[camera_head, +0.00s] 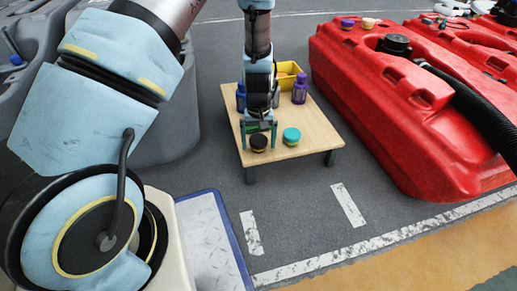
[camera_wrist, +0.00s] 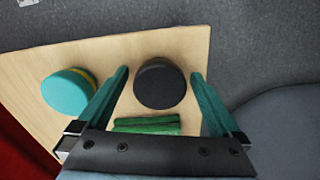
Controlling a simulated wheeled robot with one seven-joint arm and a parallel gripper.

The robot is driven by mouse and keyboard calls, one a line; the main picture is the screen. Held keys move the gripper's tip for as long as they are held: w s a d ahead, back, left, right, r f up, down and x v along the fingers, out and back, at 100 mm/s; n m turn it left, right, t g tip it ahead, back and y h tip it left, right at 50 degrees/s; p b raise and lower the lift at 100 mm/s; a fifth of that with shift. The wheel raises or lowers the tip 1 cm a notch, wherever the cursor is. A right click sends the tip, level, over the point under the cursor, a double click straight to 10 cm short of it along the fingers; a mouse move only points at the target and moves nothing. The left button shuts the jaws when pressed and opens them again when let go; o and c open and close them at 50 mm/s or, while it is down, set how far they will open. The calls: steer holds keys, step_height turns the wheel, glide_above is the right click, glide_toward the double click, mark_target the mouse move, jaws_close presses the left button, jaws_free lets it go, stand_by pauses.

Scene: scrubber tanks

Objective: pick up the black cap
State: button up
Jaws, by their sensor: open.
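The black cap (camera_head: 259,143) rests on the small wooden table (camera_head: 316,138), near its front left corner. In the wrist view the black cap (camera_wrist: 160,84) lies between the tips of my two green fingers, with a gap on each side. My gripper (camera_head: 259,131) is open and points down at the cap; it also shows in the wrist view (camera_wrist: 159,80). The head view shows the fingers over the cap, partly covering its back. I cannot tell the exact height of the fingertips above the table.
A teal cap (camera_head: 292,136) with a yellow band sits close to the right of the black cap. Purple bottles (camera_head: 300,90) and a yellow bin (camera_head: 286,75) stand at the table's back. A large red tank (camera_head: 390,110) stands to the right.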

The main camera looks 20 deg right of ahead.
steer(key=shift+f, duration=0.15)
steer(key=c, duration=1.3)
